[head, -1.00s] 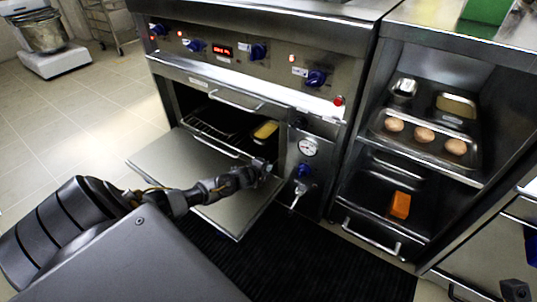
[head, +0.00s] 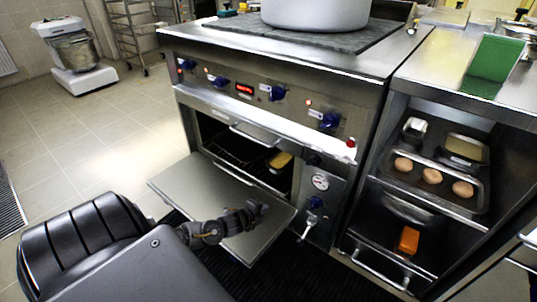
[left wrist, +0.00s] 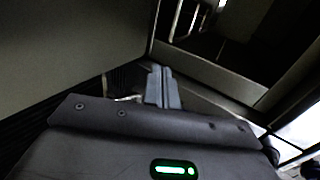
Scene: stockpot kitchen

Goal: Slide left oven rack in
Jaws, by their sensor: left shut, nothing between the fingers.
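The oven (head: 262,108) stands in the middle of the head view with its flat door (head: 195,187) folded down. A dark wire oven rack (head: 228,157) shows inside the lower opening; how deep it sits is hard to tell. A yellow item (head: 281,160) is at the right side of the opening. My left gripper (head: 260,208) is above the right part of the open door, in front of the opening and apart from the rack. In the left wrist view its fingers (left wrist: 162,86) are closed together with nothing between them. My right gripper is out of view.
A dial (head: 320,182) and a valve lever (head: 309,227) are to the right. A shelf cabinet with a tray of round brown items (head: 432,176) and an orange block (head: 408,240) stands further right.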

